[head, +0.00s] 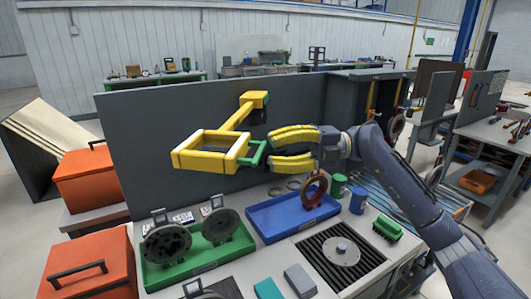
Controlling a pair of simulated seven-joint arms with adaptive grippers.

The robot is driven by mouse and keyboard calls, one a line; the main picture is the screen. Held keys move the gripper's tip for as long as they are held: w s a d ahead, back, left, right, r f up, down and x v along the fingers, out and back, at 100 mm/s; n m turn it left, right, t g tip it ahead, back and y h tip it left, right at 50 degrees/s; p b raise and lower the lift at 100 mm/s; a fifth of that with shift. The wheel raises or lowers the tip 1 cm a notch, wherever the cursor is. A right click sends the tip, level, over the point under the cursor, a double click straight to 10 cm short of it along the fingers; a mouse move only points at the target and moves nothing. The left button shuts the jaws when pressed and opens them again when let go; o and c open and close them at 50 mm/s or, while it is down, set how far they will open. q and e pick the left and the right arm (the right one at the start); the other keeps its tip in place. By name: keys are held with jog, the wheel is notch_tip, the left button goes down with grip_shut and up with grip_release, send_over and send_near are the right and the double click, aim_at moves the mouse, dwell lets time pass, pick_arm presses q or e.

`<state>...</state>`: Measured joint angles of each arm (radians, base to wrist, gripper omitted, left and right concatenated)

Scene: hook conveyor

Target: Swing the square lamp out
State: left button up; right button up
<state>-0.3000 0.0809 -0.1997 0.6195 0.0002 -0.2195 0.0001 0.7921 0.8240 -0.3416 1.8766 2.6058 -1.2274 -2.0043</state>
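The square lamp is a yellow square frame (190,160) with an open middle. A yellow arm (236,117) joins it to a yellow mount (254,98) at the grey panel. A green handle (256,154) sits on the frame's right side. My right gripper (270,149) comes from the right, its two yellow fingers spread apart. Its fingertips are just right of the green handle, near its edge; I cannot tell whether they touch it. Nothing is held between the fingers. My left gripper is not in view.
Below the lamp stand a green tray (187,273) with dark round parts and a blue tray (262,235) with a reddish-brown ring (316,190). Orange boxes (88,178) stand at left. The grey panel (130,130) rises behind the lamp. Green and blue cylinders stand at right.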

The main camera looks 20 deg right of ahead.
jog(key=s+d, duration=0.1)
jog(key=d, duration=0.8)
